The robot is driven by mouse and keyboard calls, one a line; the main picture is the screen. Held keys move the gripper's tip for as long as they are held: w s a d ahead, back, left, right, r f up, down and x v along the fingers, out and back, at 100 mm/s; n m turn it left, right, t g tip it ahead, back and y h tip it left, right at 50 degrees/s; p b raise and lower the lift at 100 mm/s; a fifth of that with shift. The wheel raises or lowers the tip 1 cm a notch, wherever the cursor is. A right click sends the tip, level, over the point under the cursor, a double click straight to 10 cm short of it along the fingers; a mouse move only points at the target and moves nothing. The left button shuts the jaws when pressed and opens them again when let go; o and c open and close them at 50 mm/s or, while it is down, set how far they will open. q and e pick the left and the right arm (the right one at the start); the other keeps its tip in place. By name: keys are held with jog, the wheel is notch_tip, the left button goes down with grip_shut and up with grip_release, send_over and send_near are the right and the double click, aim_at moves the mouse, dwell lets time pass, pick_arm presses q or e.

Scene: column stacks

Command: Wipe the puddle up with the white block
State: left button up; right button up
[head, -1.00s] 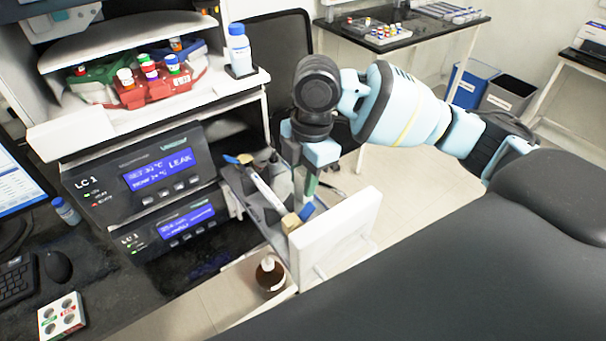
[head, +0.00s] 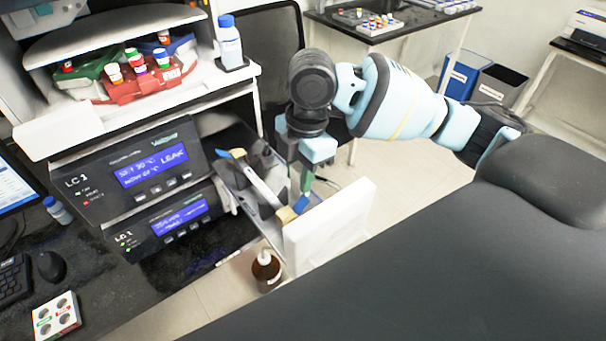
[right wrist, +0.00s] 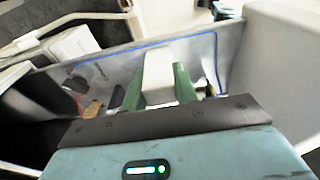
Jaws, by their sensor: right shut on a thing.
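My right gripper (head: 306,186) reaches down into the open drawer (head: 330,230), behind its white front panel. In the right wrist view its two green fingers (right wrist: 160,86) are shut on the white block (right wrist: 158,72), one finger on each side. In the head view the block is hidden among the gripper and drawer parts. I cannot make out the puddle clearly; a blue line (right wrist: 140,48) runs along the grey drawer wall in the wrist view. A display on the LC 1 unit (head: 150,172) reads LEAK. My left gripper is not in view.
A column with blue and tan ends (head: 262,190) lies slanting in the drawer close to my gripper. A brown bottle (head: 266,272) stands below the drawer. A blue-capped bottle (head: 229,45) stands on the shelf above. Open floor (head: 420,160) lies right of the drawer.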

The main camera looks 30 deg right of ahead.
jog(key=shift+w, duration=0.4)
jog(key=shift+w, duration=0.1)
jog(key=shift+w+a, duration=0.2)
jog(key=shift+w, duration=0.85)
jog(key=shift+s, duration=0.15)
jog(key=shift+s+d, duration=0.15)
jog(key=shift+s, duration=0.85)
jog(key=shift+s+f, duration=0.1)
jog(key=shift+s+d+f, duration=0.1)
jog(key=shift+s+d, duration=0.05)
jog(key=shift+s, duration=0.9)
jog(key=shift+w, duration=0.1)
